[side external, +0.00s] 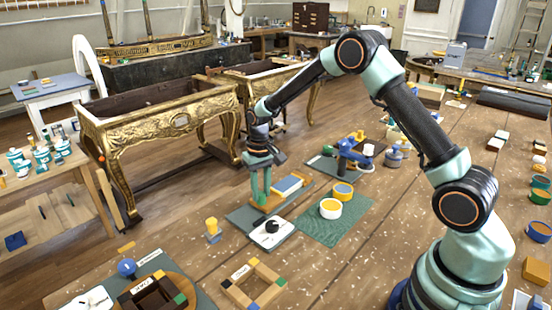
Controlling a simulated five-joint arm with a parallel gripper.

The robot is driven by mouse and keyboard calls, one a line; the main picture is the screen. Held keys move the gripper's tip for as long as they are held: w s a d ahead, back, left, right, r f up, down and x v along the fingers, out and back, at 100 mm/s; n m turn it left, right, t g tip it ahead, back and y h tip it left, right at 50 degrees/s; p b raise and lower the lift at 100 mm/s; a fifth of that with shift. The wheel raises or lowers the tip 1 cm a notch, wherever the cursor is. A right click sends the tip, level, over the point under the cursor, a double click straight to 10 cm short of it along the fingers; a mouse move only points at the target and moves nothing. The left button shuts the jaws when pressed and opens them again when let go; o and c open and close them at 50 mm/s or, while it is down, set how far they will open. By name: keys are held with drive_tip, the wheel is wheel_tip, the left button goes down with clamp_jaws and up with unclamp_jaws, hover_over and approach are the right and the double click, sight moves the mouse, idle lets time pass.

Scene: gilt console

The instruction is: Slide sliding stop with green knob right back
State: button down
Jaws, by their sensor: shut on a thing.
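My gripper (261,200) points straight down, its green fingers shut at the left end of a small wooden slide fixture (272,207). A pale blue-grey strip (289,185) lies along the fixture to the right of the fingers. The fingers are shut on the green knob of the sliding stop, but they hide it, and its colour blends with theirs. How far along its track the stop sits cannot be told from this view.
A white plate with a black knob (272,234) stands just in front of the fixture. A blue clamp-like tool (355,155) stands behind, right. A square wooden frame (252,285) lies nearer.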

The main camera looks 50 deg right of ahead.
drive_tip(key=shift+a, duration=1.85)
drive_tip(key=c, duration=0.6)
unclamp_jaws()
drive_tip(key=shift+d+r, duration=0.1)
drive_tip(key=shift+r, duration=6)
